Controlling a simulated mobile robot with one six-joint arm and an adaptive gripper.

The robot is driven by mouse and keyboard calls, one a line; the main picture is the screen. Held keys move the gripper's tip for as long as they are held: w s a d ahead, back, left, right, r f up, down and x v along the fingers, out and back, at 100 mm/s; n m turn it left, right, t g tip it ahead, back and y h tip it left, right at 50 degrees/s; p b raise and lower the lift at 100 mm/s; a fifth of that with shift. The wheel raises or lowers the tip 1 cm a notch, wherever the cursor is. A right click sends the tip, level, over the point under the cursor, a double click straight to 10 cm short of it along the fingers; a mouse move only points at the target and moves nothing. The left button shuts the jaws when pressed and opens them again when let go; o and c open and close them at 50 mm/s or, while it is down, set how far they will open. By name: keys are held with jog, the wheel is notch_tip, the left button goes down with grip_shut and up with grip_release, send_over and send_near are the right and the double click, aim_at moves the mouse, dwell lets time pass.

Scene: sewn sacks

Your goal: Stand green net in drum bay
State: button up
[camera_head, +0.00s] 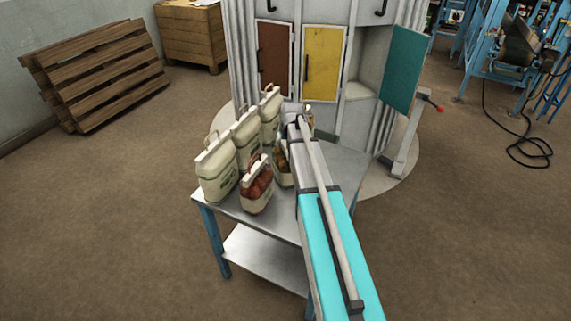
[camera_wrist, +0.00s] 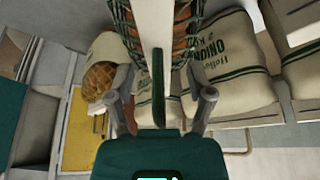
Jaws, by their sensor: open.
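In the wrist view the green net (camera_wrist: 184,28) is a sack with dark green mesh over orange-brown contents and a white header strip. My gripper (camera_wrist: 158,85) is open, with one finger on each side of that strip; whether they touch it I cannot tell. In the head view a green-meshed sack (camera_head: 283,166) stands on the table, partly hidden behind my arm, and my gripper is mostly hidden. The grey drum (camera_head: 345,118) stands behind the table. One bay (camera_head: 367,67) is open and looks empty, its teal door (camera_head: 403,68) swung out to the right.
Several cream sacks (camera_head: 217,170) stand in a row at the table's (camera_head: 262,216) left. A red net sack (camera_head: 257,187) stands in front. A yellow net sack (camera_wrist: 98,82) is close to my left finger. The drum's brown door (camera_head: 274,57) and yellow door (camera_head: 323,62) are shut.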

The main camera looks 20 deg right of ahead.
grip_shut()
jog(key=shift+r+p, duration=0.25)
jog(key=shift+p, duration=0.05)
dwell(0.4)
notch_tip(320, 180, up, 3)
jog(key=p, duration=0.2)
jog(key=shift+f+p, duration=0.15)
jog(key=shift+p, duration=0.15)
jog(key=s+d+r+p, duration=0.9)
jog(key=s+p, duration=0.1)
jog(key=shift+s+r, duration=0.3)
jog(key=shift+r, duration=0.1)
dwell(0.6)
